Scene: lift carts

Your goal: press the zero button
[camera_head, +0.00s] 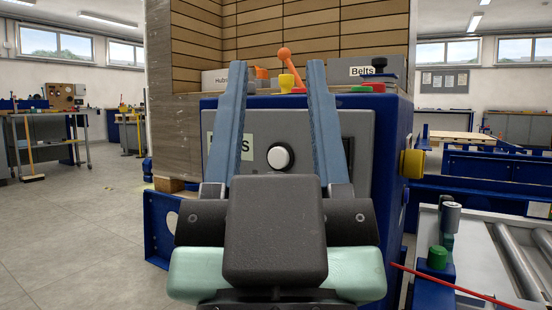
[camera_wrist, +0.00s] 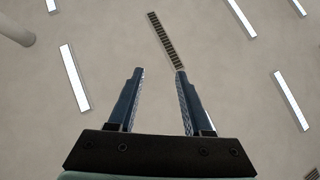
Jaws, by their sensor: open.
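A dark blue control box (camera_head: 391,150) with a grey front panel stands ahead in the head view. A round white button (camera_head: 281,157) with a black ring sits on the panel, seen between my fingers. A pale label (camera_head: 213,146) left of it is partly hidden by my left finger. No marking reading zero is legible, so I cannot tell which control is the zero button. My gripper (camera_head: 279,64) is open and empty, fingers pointing up in front of the box. In the wrist view my gripper (camera_wrist: 160,72) has only the ceiling behind it.
On the box top are an orange lever (camera_head: 286,63), a yellow control (camera_head: 287,80), red and green buttons and a "Belts" sign (camera_head: 363,71). A yellow knob (camera_head: 412,163) juts from the right side. A roller conveyor (camera_head: 500,255) lies right; floor is free left.

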